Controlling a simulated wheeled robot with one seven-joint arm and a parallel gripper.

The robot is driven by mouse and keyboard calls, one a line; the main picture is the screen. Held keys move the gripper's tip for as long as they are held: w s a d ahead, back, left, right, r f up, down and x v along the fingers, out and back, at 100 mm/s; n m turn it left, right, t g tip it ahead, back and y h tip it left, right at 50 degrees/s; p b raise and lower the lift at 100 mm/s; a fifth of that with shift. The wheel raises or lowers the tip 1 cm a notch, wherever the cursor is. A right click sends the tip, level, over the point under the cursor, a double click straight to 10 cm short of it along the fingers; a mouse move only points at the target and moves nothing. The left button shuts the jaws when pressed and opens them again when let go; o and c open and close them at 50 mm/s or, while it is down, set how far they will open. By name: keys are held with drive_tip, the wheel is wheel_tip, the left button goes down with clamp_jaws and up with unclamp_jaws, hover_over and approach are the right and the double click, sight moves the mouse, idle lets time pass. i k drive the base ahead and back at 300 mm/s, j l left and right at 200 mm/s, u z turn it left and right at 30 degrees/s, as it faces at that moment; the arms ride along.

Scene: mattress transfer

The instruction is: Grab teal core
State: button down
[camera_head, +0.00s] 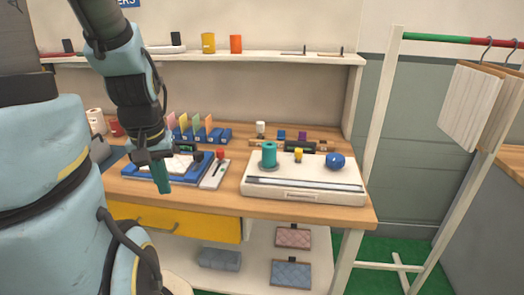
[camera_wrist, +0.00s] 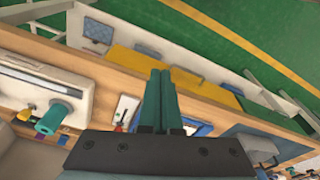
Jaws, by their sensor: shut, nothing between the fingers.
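The teal core (camera_head: 268,154) stands upright on a grey disc at the left of a white mattress-shaped block (camera_head: 300,194) on the wooden table. In the wrist view the teal core (camera_wrist: 52,118) is at the left, well apart from my fingers. My gripper (camera_head: 161,178) has teal fingers and hangs over the table's left part, near a blue tray (camera_head: 130,178), to the left of the core. In the wrist view my gripper (camera_wrist: 160,85) is shut and empty, with its fingers side by side.
A yellow knob (camera_head: 298,155) and a blue ball (camera_head: 335,161) stand right of the core. A board with a red knob (camera_head: 220,154) lies between the tray and the white block. A shelf (camera_head: 280,58) runs behind; a garment rack (camera_head: 385,110) stands right.

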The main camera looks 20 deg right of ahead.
sight(270, 148)
drive_tip(key=l+u, duration=0.15)
drive_tip(key=u, duration=0.25)
drive_tip(key=l+u, duration=0.1)
drive_tip(key=u, duration=0.3)
drive_tip(key=k+l+u, duration=0.1)
drive_tip(key=u, duration=0.3)
drive_tip(key=k+l+u, duration=0.1)
drive_tip(key=u, duration=0.3)
drive_tip(key=k+l+u, duration=0.45)
drive_tip(key=k, duration=0.35)
drive_tip(key=k+l+u, duration=0.25)
drive_tip(key=k, duration=0.2)
drive_tip(key=k+l, duration=0.1)
drive_tip(key=k, duration=0.25)
